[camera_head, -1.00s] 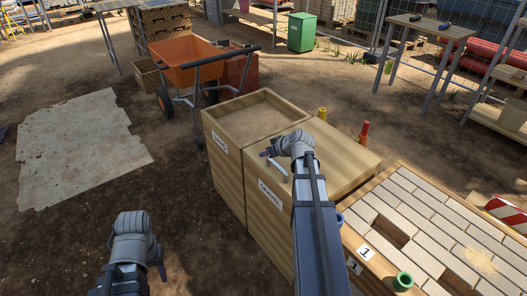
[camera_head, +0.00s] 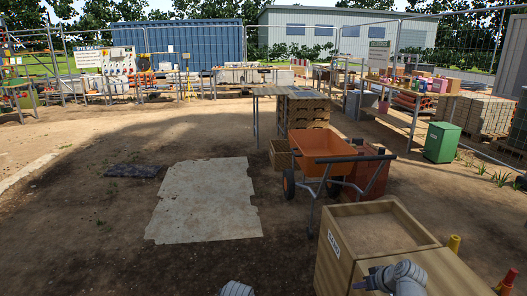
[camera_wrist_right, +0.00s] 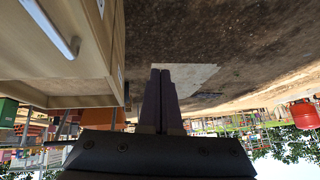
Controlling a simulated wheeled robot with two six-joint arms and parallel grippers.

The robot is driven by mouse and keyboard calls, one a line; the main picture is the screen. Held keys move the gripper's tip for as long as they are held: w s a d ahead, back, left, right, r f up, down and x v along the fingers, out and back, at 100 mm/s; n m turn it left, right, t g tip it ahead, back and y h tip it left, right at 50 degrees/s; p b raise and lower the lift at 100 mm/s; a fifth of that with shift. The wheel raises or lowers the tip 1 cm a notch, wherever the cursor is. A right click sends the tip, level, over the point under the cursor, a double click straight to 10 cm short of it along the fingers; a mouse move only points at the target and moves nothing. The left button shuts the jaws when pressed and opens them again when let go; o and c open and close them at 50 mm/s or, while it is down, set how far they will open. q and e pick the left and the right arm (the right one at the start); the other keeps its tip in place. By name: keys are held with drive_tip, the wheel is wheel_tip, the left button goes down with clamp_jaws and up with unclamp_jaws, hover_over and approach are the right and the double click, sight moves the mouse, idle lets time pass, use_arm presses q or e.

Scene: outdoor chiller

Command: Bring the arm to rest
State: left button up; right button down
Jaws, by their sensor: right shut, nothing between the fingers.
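My right gripper (camera_head: 362,283) shows at the bottom edge of the head view, beside the front of the lidded wooden bin (camera_head: 432,272). In the right wrist view its two dark fingers (camera_wrist_right: 160,76) are together with nothing between them. That view is upside down and shows a wooden bin wall with a metal handle (camera_wrist_right: 58,32) on the left, apart from the fingers. Of my left arm only a grey rounded link shows at the bottom edge of the head view; its jaws are hidden.
The open SAND bin (camera_head: 335,243) stands beside the lidded bin. An orange wheelbarrow (camera_head: 330,146) is behind them. A pale flat sheet (camera_head: 205,198) lies on the dirt to the left. A green bin (camera_head: 441,142) stands at the right. Open ground lies left of the sheet.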

drive_tip(key=s+a+f+n+g+h, duration=0.1)
drive_tip(key=s+a+g, duration=0.1)
drive_tip(key=s+a, duration=0.5)
drive_tip(key=s+a+f+n+g+h, duration=0.1)
drive_tip(key=s+a+f+g+h, duration=0.2)
drive_tip(key=a, duration=0.8)
drive_tip(key=s+a+g, duration=0.2)
drive_tip(key=s+a, duration=0.4)
drive_tip(key=a, duration=0.3)
wheel_tip(320, 180, up, 18)
drive_tip(key=p, duration=1.8)
drive_tip(key=shift+d+f, duration=0.2)
drive_tip(key=shift+f, duration=0.05)
drive_tip(key=shift+d, duration=0.1)
